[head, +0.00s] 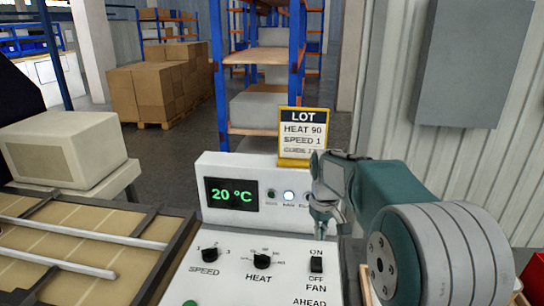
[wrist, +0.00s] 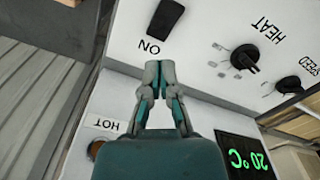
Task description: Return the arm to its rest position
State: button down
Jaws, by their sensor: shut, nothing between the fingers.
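My gripper (head: 322,232) is shut and empty, pointing down in front of the white control panel (head: 240,285), just above the black fan switch (head: 316,264). In the wrist view its closed fingertips (wrist: 160,70) lie beside the "ON" label, apart from the fan switch (wrist: 166,18) in the picture. My teal and grey arm (head: 440,250) reaches in from the right. The heat knob (head: 262,261) and speed knob (head: 210,255) are to the left of the gripper. The display (head: 232,194) reads 20 °C. My gripper and arm hide part of the panel's right side.
A yellow-framed LOT sign (head: 303,137) reading HEAT 90, SPEED 1 stands behind the panel; its lowest line is unclear. A conveyor-like bed (head: 75,245) with rails lies left. A grey wall box (head: 468,65) hangs at right. Shelves and cartons (head: 155,92) stand farther back.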

jog(key=s+r+m+t, duration=0.1)
jog(key=s+r, duration=0.3)
jog(key=s, duration=0.3)
jog(key=s+r+m+t, duration=0.1)
jog(key=s+r+t, duration=0.1)
jog(key=s+r, duration=0.35)
jog(key=s+f+m+t, duration=0.1)
jog(key=s+f, duration=0.3)
jog(key=s, duration=1.2)
jog(key=shift+m+t, duration=0.3)
jog(key=shift+t, duration=0.4)
